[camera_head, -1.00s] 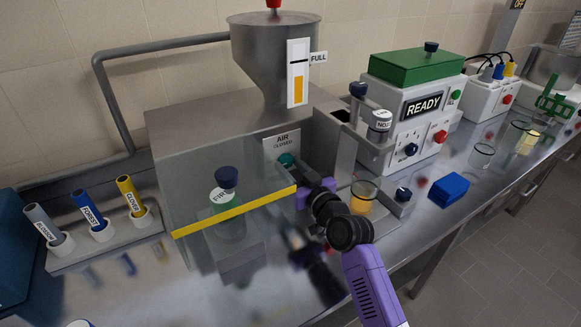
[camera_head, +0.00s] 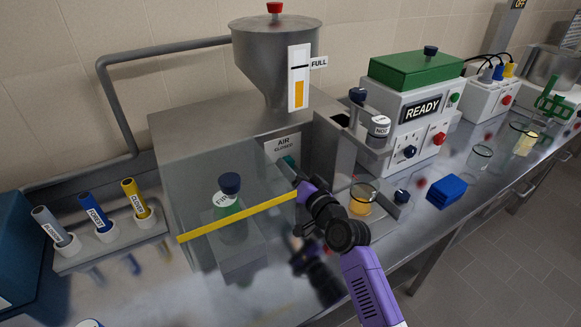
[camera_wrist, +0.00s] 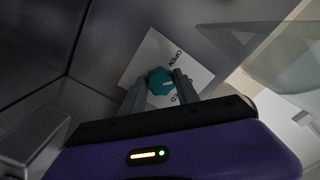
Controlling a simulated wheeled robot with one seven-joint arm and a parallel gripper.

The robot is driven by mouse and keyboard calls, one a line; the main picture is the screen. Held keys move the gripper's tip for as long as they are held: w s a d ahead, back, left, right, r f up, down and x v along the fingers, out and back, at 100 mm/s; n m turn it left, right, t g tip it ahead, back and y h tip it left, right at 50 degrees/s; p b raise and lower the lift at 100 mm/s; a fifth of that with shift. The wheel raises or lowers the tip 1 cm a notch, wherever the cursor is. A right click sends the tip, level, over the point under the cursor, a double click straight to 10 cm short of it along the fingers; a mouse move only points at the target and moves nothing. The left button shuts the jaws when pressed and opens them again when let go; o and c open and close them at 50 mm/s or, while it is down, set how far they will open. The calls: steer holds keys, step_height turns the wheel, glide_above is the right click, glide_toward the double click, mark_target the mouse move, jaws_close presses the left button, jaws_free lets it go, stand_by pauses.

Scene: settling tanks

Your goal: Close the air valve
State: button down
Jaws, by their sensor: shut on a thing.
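The air valve is a teal knob (camera_head: 289,162) on a white plate (camera_head: 282,147) at the right of the steel cabinet's front. The wrist view shows the teal knob (camera_wrist: 160,81) between my two grey fingers, with parts of OPEN and CLOSED on the plate (camera_wrist: 150,58). A small light mark on the knob points toward the gap between these words. My gripper (camera_wrist: 160,88) is shut on the knob. In the head view my gripper (camera_head: 294,172) partly covers it.
A clear panel with a yellow edge (camera_head: 240,217) stands just left of my arm, with a blue-capped bottle (camera_head: 229,203) behind it. A glass with orange contents (camera_head: 362,198) stands close right of my arm. A hopper (camera_head: 276,60) rises above.

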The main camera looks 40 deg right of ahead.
steer(key=shift+m, duration=0.9)
steer(key=shift+p, duration=0.3)
steer(key=c, duration=0.9)
jaws_free()
steer(key=b+v, duration=0.1)
steer(key=v, duration=0.6)
steer(key=shift+s, duration=0.4)
steer(key=shift+a, duration=0.15)
